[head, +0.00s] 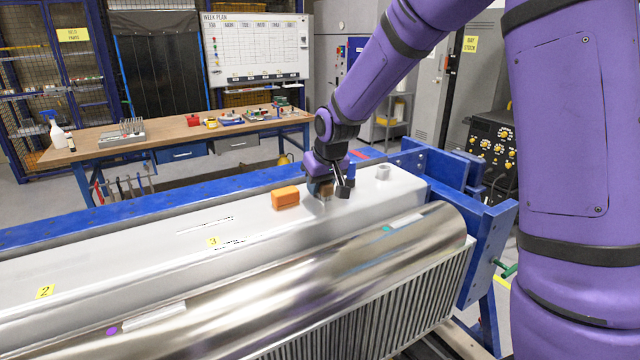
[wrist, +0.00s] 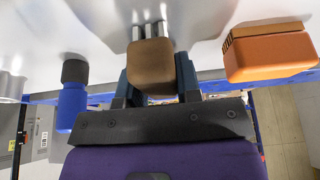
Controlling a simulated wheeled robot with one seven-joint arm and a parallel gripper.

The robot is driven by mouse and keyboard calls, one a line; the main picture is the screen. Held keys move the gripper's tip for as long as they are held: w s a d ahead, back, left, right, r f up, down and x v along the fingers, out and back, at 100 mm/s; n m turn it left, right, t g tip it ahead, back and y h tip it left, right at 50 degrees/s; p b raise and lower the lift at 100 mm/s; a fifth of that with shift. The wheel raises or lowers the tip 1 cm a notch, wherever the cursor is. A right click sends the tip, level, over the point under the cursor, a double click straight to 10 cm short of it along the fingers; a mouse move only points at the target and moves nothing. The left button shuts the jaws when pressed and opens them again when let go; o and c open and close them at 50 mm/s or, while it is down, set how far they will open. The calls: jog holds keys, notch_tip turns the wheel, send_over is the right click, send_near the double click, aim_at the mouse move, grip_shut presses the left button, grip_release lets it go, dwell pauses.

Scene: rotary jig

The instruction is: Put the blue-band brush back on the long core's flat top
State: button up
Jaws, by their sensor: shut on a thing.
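The long core (head: 150,245) is a grey body with a flat top, lying across the head view. My gripper (head: 325,192) points down just over this top, near its right end. In the wrist view my gripper (wrist: 158,85) is shut on a brown block (wrist: 152,68), which may be the brush. A blue-and-black cylindrical piece (wrist: 72,95) is beside my gripper, on the left in the wrist view.
An orange block (head: 285,197) sits on the flat top beside my gripper; it also shows in the wrist view (wrist: 270,55). A short grey cylinder (head: 383,172) stands nearer the right end. A shiny metal roll (head: 300,268) lies in front. A blue frame (head: 487,235) rises at the right.

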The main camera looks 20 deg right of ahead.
jog(key=o, duration=0.9)
jog(key=shift+s+r, duration=0.1)
jog(key=shift+r, duration=0.4)
jog(key=v, duration=1.1)
jog(key=shift+s+d+r, duration=0.1)
jog(key=shift+r, duration=0.05)
jog(key=s+d+r, duration=0.1)
jog(key=s+d, duration=0.1)
jog(key=s, duration=0.8)
jog(key=s+d+r+m, duration=0.1)
jog(key=s+d, duration=0.1)
jog(key=s, duration=0.8)
jog(key=s+d+r+m, duration=0.1)
jog(key=s+d+r, duration=0.1)
jog(key=s, duration=0.8)
jog(key=shift+s+t+h, duration=0.2)
jog(key=shift+t+h, duration=0.1)
jog(key=shift+h, duration=0.1)
